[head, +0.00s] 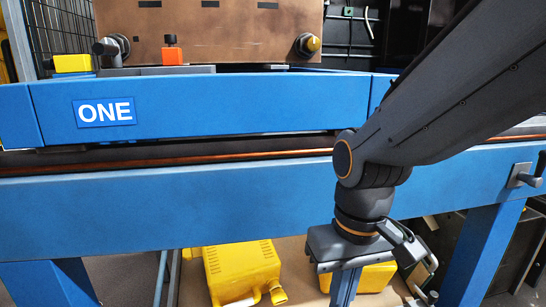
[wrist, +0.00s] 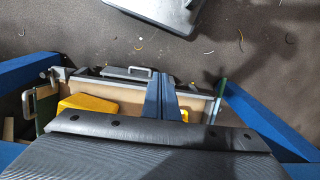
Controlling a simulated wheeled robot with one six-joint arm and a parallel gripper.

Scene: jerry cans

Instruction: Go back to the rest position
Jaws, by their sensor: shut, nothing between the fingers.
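My gripper (head: 344,290) hangs down in front of the blue conveyor frame in the head view, right of centre, with its tips near the bottom edge of the picture. In the wrist view the two blue fingers of my gripper (wrist: 160,85) lie side by side, shut and empty. A yellow jerry can (head: 242,268) lies below the conveyor, left of my gripper. Another yellow jerry can (head: 372,277) is partly hidden behind my gripper. Yellow also shows beside the fingers in the wrist view, mostly hidden by my gripper's dark body.
The blue conveyor frame (head: 230,195) marked ONE spans the head view behind my arm. A brown box (head: 220,35) and an orange block (head: 172,56) are on top. A crate (wrist: 125,90) with grey handles lies below in the wrist view.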

